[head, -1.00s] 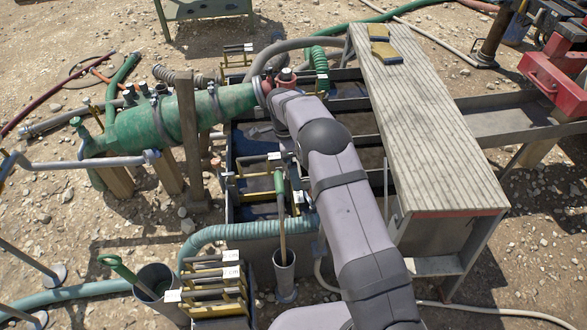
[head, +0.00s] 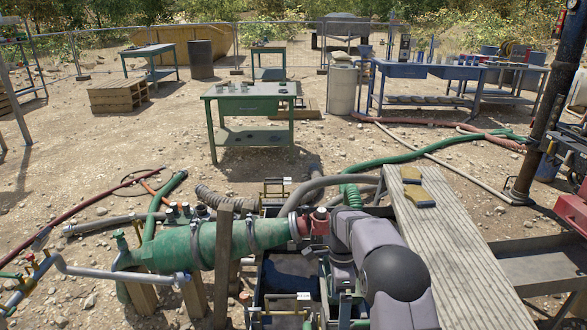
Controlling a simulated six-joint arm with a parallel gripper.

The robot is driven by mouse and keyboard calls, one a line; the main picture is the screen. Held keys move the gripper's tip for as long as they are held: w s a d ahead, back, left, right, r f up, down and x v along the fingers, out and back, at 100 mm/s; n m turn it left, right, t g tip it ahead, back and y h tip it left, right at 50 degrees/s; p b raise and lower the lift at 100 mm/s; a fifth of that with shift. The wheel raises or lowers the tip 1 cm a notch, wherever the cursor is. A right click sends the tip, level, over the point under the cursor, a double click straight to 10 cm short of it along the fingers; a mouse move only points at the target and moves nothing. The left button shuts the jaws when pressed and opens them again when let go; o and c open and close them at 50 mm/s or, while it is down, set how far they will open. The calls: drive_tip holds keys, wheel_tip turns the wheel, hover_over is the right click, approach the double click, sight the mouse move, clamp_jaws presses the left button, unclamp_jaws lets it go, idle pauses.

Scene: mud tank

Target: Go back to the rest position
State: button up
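My grey arm (head: 385,262) rises from the bottom edge in the head view, right of centre, and bends over the mud tank (head: 285,272). Its far end turns downward between the green pipe unit and the wooden walkway. My gripper's fingers cannot be made out there, hidden by my own arm links and the tank parts. I cannot see whether they hold anything.
The green pipe unit (head: 205,243) with a red end stands left of my arm. The plank walkway (head: 440,240) runs along its right, with yellow-brown pads (head: 419,196) on it. A green table (head: 250,110) stands behind on open gravel.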

drive_tip(key=s+d+n+t+b, duration=0.25)
drive_tip(key=s+n+b, duration=0.25)
drive_tip(key=s+n, duration=1.7)
drive_tip(key=s+r+m+p, duration=0.2)
drive_tip(key=r+p, duration=0.8)
drive_tip(key=s+r+m+p, duration=0.1)
drive_tip(key=r+m+p, duration=0.1)
drive_tip(key=r+p, duration=0.9)
drive_tip(key=shift+s, duration=0.4)
drive_tip(key=shift+f, duration=0.15)
drive_tip(key=s+a+f+n+g+y+b, duration=0.1)
drive_tip(key=a+f+y+b, duration=0.15)
drive_tip(key=f+b, duration=1.8)
drive_tip(key=a+f+n+y+b, duration=0.1)
drive_tip(key=a+f+b, duration=0.3)
drive_tip(key=f+b, duration=1.7)
drive_tip(key=d+f+m+h+b, duration=0.1)
drive_tip(key=d+f+b, duration=0.2)
drive_tip(key=f+b, duration=1.1)
drive_tip(key=w+d+f+m+h+b, duration=0.1)
drive_tip(key=d+f+h+b, duration=0.1)
drive_tip(key=f+b, duration=1.2)
drive_tip(key=shift+d+t, duration=0.35)
drive_tip(key=shift+d, duration=0.4)
